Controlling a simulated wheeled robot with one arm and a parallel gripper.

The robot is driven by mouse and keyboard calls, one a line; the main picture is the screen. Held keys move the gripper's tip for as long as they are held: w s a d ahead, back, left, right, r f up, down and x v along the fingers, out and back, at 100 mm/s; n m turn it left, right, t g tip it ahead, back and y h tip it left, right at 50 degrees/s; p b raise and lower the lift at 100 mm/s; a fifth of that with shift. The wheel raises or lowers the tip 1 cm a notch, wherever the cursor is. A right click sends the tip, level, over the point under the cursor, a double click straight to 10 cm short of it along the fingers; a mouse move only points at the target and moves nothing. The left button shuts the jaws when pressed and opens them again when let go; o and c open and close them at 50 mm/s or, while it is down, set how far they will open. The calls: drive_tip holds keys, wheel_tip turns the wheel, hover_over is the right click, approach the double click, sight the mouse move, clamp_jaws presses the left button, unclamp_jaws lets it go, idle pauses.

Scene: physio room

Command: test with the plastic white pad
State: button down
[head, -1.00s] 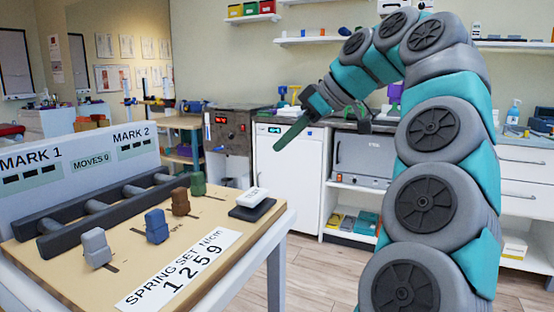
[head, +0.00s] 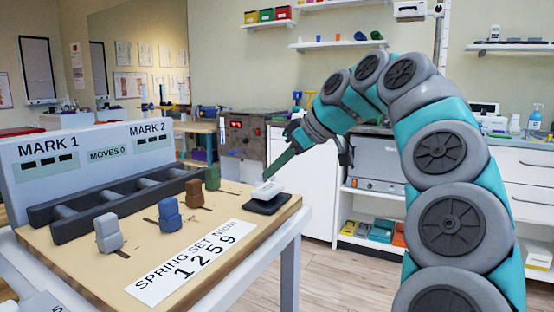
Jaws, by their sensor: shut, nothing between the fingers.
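The white plastic pad (head: 268,187) lies on a flat black base (head: 272,204) at the right end of the wooden board (head: 222,208). My gripper (head: 270,174) is shut and empty, its dark green tip pointing down at the pad's upper edge. I cannot tell whether it touches the pad. Grey (head: 108,234), blue (head: 170,216), brown (head: 194,193) and green (head: 212,178) blocks stand in a row on the board. A dark rack (head: 110,200) with grey bars lies behind them.
A panel (head: 90,160) at the back reads MARK 1, MARK 2 and MOVES 0. A label (head: 192,262) in front reads SPRING SET and 1 2 5 9. A white cabinet (head: 300,175) and shelves stand behind. Floor (head: 300,270) is clear right of the table.

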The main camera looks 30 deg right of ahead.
sight(275, 189)
drive_tip(key=shift+f, duration=0.85)
drive_tip(key=shift+s+f+b, duration=0.15)
drive_tip(key=shift+f+b, duration=0.7)
drive_tip(key=shift+f, duration=0.75)
wheel_tip(275, 189, up, 6)
drive_tip(key=shift+s+p, duration=0.1)
drive_tip(key=shift+p, duration=1.1)
drive_tip(key=p+v, duration=0.1)
drive_tip(key=v, duration=0.8)
drive_tip(key=shift+s+d+r, duration=0.2)
drive_tip(key=shift+s+d, duration=0.05)
drive_tip(key=shift+s, duration=0.05)
